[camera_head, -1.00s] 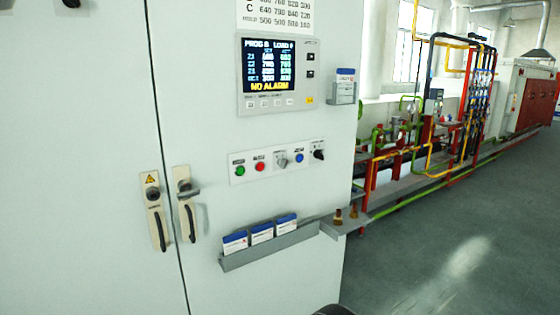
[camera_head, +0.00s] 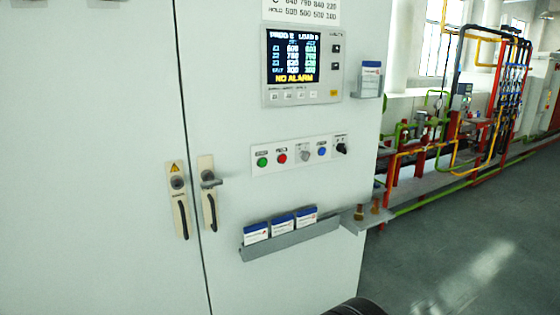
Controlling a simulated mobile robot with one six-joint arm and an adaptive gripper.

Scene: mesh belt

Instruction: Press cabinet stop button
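The cabinet (camera_head: 110,120) is a tall pale-grey metal front filling the left and middle of the head view. A white control strip (camera_head: 300,166) sits on it below the display. On the strip, from left to right, are a green button (camera_head: 262,162), a red button (camera_head: 282,158), a grey knob (camera_head: 304,156), a blue button (camera_head: 322,152) and a black rotary switch (camera_head: 342,148). The red button is most likely the stop button; its label is too small to read. Nothing covers the strip. My gripper is not in view.
A display (camera_head: 303,65) reads NO ALARM. Two door handles (camera_head: 210,195) (camera_head: 179,200) stick out at left. A sloping grey rack (camera_head: 290,240) with several cards juts out below the strip. Pipework (camera_head: 490,95) stands at right; the floor (camera_head: 460,250) there is clear.

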